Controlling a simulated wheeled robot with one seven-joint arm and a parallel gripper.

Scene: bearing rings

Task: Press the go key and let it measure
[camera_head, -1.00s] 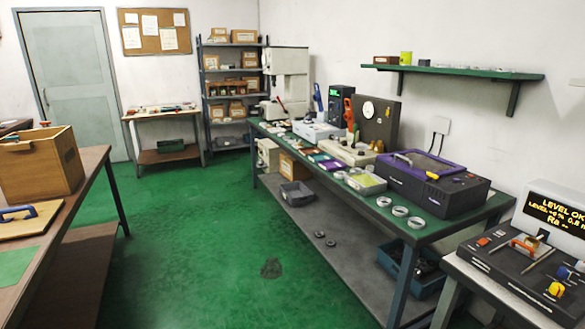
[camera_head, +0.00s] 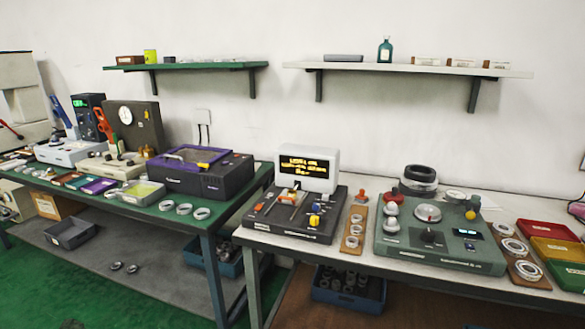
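A dark measuring unit (camera_head: 283,232) stands on the pale bench right of centre. Its white-framed display (camera_head: 307,168) is lit with yellow text, too blurred to read now. On its top are an orange part (camera_head: 290,197), a yellow knob (camera_head: 314,220), a blue part (camera_head: 317,208) and a small red key (camera_head: 259,206). I cannot tell which of these is the go key. My gripper is not in view.
A grey-green instrument (camera_head: 440,262) with knobs and a small display stands to the right. A wooden strip with rings (camera_head: 353,232) lies between the two units. Red, yellow and green trays (camera_head: 548,229) are at the far right. A purple-lidded box (camera_head: 205,172) stands left on the green bench.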

